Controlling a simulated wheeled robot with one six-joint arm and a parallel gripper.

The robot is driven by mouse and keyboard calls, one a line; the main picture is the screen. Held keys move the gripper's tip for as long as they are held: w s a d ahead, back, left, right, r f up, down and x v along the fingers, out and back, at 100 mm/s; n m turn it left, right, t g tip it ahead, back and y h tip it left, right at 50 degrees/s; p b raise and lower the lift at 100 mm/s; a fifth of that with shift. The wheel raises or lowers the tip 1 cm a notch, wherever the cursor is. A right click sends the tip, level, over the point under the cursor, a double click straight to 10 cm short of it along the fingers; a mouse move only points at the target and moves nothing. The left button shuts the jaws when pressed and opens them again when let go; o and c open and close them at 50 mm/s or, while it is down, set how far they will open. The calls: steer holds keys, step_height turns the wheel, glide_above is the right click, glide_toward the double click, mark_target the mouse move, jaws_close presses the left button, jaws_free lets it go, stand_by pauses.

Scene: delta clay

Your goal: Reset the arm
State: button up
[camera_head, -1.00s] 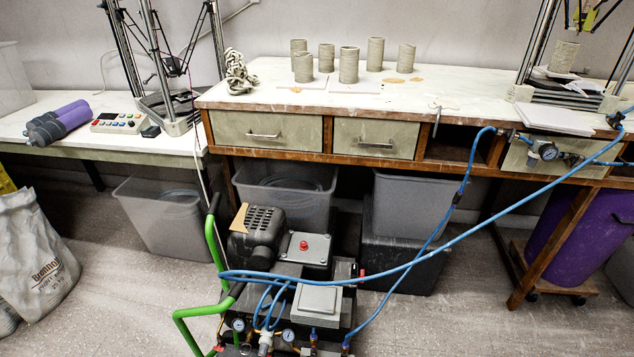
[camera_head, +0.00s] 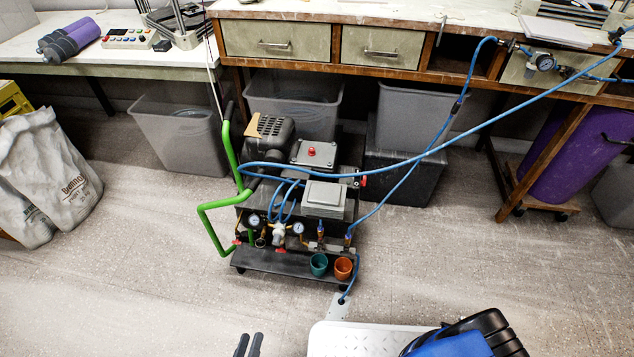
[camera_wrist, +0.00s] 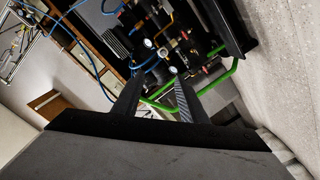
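My gripper (camera_head: 250,338) shows at the bottom edge of the head view as two dark fingers, a little apart, over the pale floor. In the wrist view my gripper (camera_wrist: 158,78) has its two fingers apart with nothing held between them. The wrist view is tilted, and the compressor cart (camera_wrist: 165,45) shows beyond the fingertips. In the head view no object touches the fingers. The rest of the arm behind them is mostly out of the frame.
The compressor cart (camera_head: 290,205) stands ahead, with a green handle (camera_head: 215,208), a green cup (camera_head: 319,264) and an orange cup (camera_head: 343,268) on its shelf. A blue hose (camera_head: 440,150) runs to the workbench (camera_head: 350,10). Floor (camera_head: 130,270) is clear at left.

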steer(key=w+d+r+m+g+h, duration=0.2)
steer(key=w+d+r+g+h, duration=0.3)
steer(key=w+r, duration=0.45)
steer(key=w+d+r+m+g+h, duration=0.35)
steer(key=w+d+r, duration=0.35)
steer(key=w+r, duration=0.3)
steer(key=w+d+r+g+y, duration=0.25)
steer(key=d+r+g, duration=0.2)
steer(key=d, duration=0.35)
steer(key=w+d+r+g+y, duration=0.1)
steer(key=w+d+r+g, duration=0.3)
steer(key=d, duration=0.4)
steer(key=s+d+r+m+t+y, duration=0.1)
steer(key=s+d+r+t+y, duration=0.1)
steer(key=d+r, duration=0.5)
steer(key=s+d+r+m+t+y, duration=0.1)
steer(key=s+d+r+y, duration=0.3)
steer(key=d, duration=0.9)
step_height(320, 180, up, 3)
steer(key=shift+s+d+f+t+y, duration=0.15)
steer(key=shift+s+d+t+y, duration=0.25)
steer(key=shift+s+t, duration=0.5)
steer(key=shift+s, duration=0.15)
